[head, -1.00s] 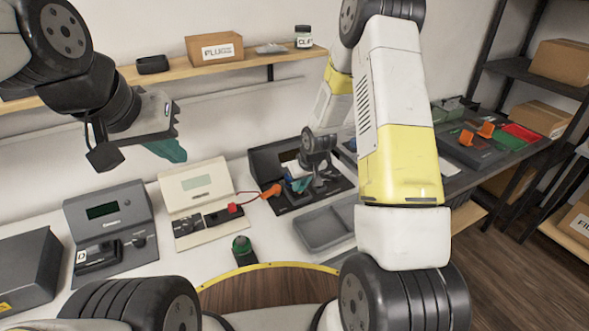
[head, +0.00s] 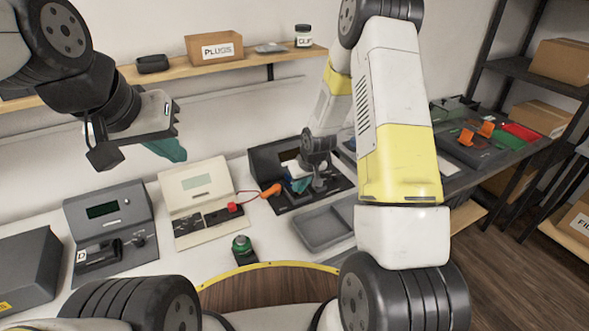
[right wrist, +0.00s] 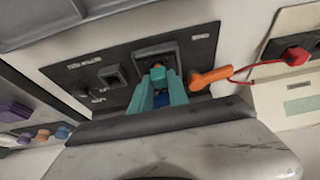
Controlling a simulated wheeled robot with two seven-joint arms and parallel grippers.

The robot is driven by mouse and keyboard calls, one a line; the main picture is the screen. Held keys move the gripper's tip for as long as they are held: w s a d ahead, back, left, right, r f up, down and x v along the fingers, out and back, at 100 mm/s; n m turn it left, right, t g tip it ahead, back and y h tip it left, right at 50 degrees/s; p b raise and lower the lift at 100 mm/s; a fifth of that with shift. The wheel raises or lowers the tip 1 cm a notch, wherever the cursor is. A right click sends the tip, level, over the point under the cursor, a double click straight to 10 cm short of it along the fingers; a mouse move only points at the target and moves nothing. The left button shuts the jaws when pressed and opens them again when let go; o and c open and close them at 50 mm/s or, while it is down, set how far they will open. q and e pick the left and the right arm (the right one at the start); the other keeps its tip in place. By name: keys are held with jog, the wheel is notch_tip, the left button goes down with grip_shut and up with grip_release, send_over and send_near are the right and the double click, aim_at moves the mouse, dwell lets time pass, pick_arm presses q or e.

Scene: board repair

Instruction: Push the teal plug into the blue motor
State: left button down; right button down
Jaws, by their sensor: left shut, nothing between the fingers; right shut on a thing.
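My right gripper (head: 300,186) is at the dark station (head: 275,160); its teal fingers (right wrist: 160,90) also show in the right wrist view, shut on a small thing. That seems to be the teal plug (right wrist: 158,72), which hardly stands out from the teal fingers. A bit of the blue motor (right wrist: 163,100) shows between the fingers at the station; the rest is hidden. I cannot tell how deep the plug sits in the motor. My left gripper (head: 166,149) is shut and empty, raised above the left of the bench.
An orange probe (right wrist: 208,78) on a red wire lies close beside the right fingers. A grey tray (head: 322,228) lies in front of the station.

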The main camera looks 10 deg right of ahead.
jog(key=shift+f, duration=0.35)
dwell(0.3)
jog(key=c, duration=0.9)
grip_release()
jog(key=shift+r, duration=0.25)
jog(key=shift+r, duration=1.15)
jog(key=shift+r, duration=0.25)
jog(key=shift+r, duration=2.9)
